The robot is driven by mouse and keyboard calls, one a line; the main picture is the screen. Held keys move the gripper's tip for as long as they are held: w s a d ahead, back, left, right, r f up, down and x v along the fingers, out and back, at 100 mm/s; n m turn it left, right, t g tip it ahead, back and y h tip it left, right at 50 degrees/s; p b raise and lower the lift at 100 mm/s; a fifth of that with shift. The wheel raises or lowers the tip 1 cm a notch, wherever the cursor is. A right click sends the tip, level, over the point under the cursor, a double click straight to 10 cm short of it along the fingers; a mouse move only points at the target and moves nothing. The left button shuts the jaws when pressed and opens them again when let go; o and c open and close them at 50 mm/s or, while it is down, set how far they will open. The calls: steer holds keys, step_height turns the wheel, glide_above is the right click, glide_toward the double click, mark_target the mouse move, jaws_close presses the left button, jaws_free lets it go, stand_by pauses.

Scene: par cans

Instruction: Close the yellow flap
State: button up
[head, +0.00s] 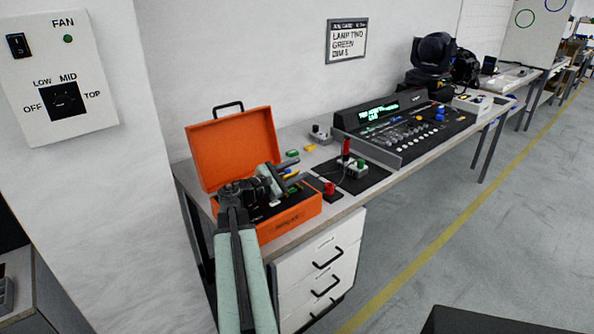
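No yellow flap can be clearly made out. A small yellow piece (309,148) lies on the bench behind the orange case, and a yellow and blue bit (290,174) shows between my fingers, too small to identify. My gripper (299,170) is over the right part of the open orange case (290,226), pointing right. Its two fingers look apart, and I see nothing clearly held. The case's lid (236,148) stands raised at the back. My arm hides part of the case's inside.
Right of the case are a red piece (329,188), a dark mat (378,179) with a small box (357,169), and a lighting console (405,130). White drawers (318,272) are below the bench. A moving-head lamp (433,55) stands farther back.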

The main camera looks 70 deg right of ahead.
mark_target(286, 174)
steer(key=v, duration=0.8)
steer(key=shift+f, duration=0.1)
